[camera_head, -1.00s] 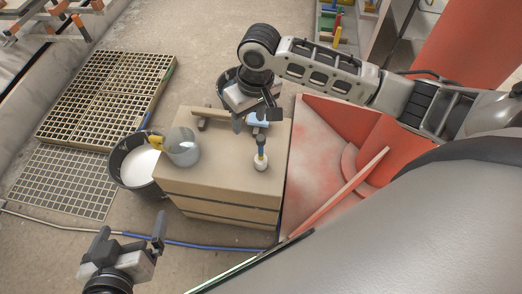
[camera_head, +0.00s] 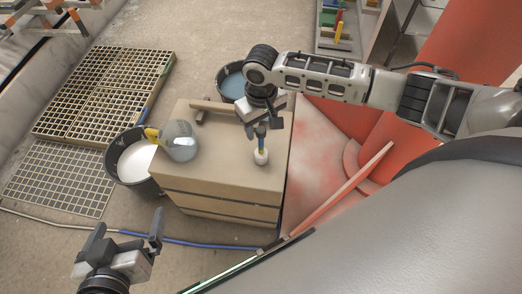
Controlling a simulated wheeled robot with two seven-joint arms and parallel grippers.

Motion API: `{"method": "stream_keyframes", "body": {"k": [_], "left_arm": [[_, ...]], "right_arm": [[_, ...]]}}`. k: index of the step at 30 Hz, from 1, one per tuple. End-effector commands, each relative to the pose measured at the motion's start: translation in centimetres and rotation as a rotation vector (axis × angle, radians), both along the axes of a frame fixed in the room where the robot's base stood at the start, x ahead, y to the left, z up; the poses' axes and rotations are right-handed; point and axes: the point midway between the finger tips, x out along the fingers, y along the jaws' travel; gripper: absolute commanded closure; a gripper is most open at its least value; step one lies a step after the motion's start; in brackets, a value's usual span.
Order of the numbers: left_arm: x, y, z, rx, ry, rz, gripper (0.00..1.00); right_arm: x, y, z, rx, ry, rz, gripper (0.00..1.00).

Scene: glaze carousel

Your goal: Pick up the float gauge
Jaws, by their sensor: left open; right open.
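The float gauge (camera_head: 261,156) stands upright near the right edge of the top of a tan box-like stand (camera_head: 215,168). My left gripper (camera_head: 128,234) is open and empty at the lower left, away from the stand.
A clear round jug (camera_head: 179,142) with a yellow handle stands on the stand's left side. A bucket of white liquid (camera_head: 137,162) is left of the stand; a bucket of blue liquid (camera_head: 233,86) is behind it. A red-orange structure (camera_head: 322,150) borders the right. Grates (camera_head: 100,95) lie left.

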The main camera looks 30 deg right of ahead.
Motion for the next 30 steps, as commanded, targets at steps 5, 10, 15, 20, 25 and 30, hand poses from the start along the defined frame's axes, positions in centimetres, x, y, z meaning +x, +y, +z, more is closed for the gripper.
{"method": "stream_keyframes", "body": {"k": [5, 10, 15, 20, 25, 30], "left_arm": [[-0.1, 0.0, -0.9, 0.002, -0.005, -0.004, 0.00], [-0.1, -0.3, -1.4, 0.000, 0.013, -0.014, 0.00], [0.3, -0.5, -1.4, 0.002, 0.008, -0.018, 0.00], [0.4, -0.5, -1.4, 0.001, 0.006, -0.017, 0.00], [0.4, -0.4, -1.4, 0.001, 0.006, -0.017, 0.00], [0.4, -0.3, -1.4, 0.002, 0.007, -0.015, 0.00]], "right_arm": [[-0.1, 0.1, -3.2, -0.001, 0.002, 0.001, 0.49], [-0.1, 0.1, -4.4, -0.001, 0.000, 0.002, 0.49], [-0.1, 0.1, -4.4, -0.001, 0.000, 0.002, 0.49], [-0.1, 0.1, -4.4, -0.001, 0.000, 0.002, 0.80], [-0.1, 0.1, -4.3, -0.001, 0.000, 0.002, 1.00], [-0.1, 0.1, -4.3, -0.001, 0.000, 0.002, 1.00]]}}
